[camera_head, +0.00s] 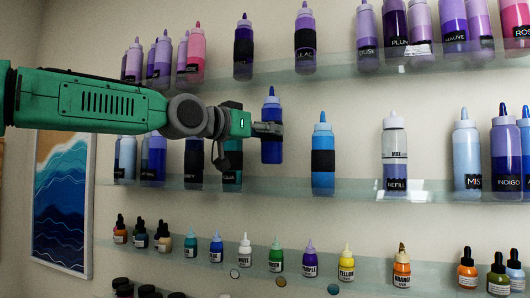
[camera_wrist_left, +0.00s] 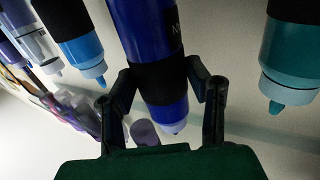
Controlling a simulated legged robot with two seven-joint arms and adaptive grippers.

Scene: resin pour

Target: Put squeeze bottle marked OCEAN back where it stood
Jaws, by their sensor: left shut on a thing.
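My left gripper (camera_head: 268,129) is shut on a dark blue squeeze bottle (camera_head: 271,152) with a dark blue cap. The bottle is upright, its base above the level of the middle glass shelf (camera_head: 280,190). In the left wrist view, the gripper fingers (camera_wrist_left: 165,92) sit either side of the black band of this dark blue bottle (camera_wrist_left: 145,25). Only an "N" of its label shows there, so I cannot read the full name. Below it on the shelf is a gap between a teal bottle (camera_head: 232,180) and a light blue bottle (camera_head: 323,181). My right gripper is not in view.
My left arm hides part of the shelf's left side. A clear REFILL bottle (camera_head: 395,150) stands further right. Purple bottles such as LILAC (camera_head: 305,58) stand on the upper shelf. Small dropper bottles, including a purple one (camera_head: 310,262), line the lower shelf.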

